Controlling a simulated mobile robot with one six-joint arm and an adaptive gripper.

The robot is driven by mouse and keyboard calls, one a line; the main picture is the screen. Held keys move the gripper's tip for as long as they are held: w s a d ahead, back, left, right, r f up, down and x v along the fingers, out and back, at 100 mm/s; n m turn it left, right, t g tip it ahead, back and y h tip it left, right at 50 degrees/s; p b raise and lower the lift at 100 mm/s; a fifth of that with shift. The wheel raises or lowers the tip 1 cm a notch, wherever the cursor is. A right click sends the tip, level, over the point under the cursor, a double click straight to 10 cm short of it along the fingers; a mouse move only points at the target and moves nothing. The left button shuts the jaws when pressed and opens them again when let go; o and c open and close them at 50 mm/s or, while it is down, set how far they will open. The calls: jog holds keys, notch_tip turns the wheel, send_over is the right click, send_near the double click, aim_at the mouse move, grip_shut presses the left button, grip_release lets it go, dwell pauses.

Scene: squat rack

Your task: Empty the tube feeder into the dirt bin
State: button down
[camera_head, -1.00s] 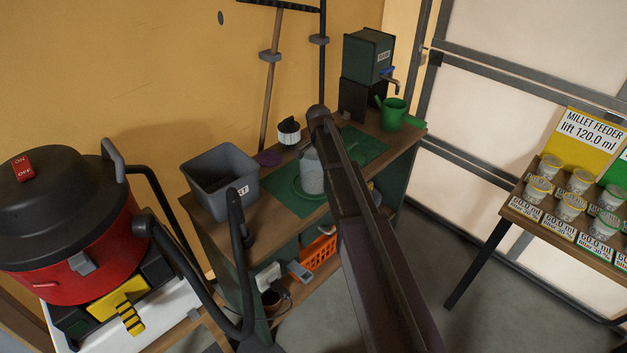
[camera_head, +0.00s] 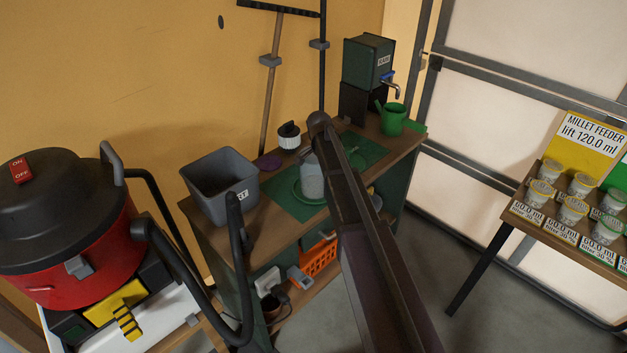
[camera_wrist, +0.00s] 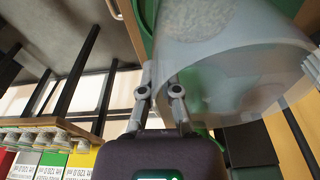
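The tube feeder (camera_head: 312,182) is a clear, whitish cylinder in a round green dish on the bench, partly hidden by my arm. In the wrist view the clear tube (camera_wrist: 235,75) fills the upper right, with speckled grey matter showing through it. My gripper (camera_wrist: 158,72) has both fingers close together at the tube's near edge. Whether they pinch its wall or only stand beside it is unclear. In the head view the gripper is hidden behind my arm. The dirt bin (camera_head: 207,195), a grey open-topped bin with a partly hidden label, stands on the bench left of the feeder.
A red-black vacuum (camera_head: 70,235) with a black hose stands left, the hose rising before the bin. A black-and-white ribbed piece (camera_head: 289,136) stands behind the feeder. A green watering can (camera_head: 393,118) and dark tank (camera_head: 367,60) stand right. A cup table (camera_head: 520,195) is far right.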

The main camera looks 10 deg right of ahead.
jog(key=shift+r+p, duration=1.55)
jog(key=shift+p, duration=0.05)
dwell(1.0)
jog(key=shift+r+p, duration=2.9)
jog(key=shift+d, duration=0.15)
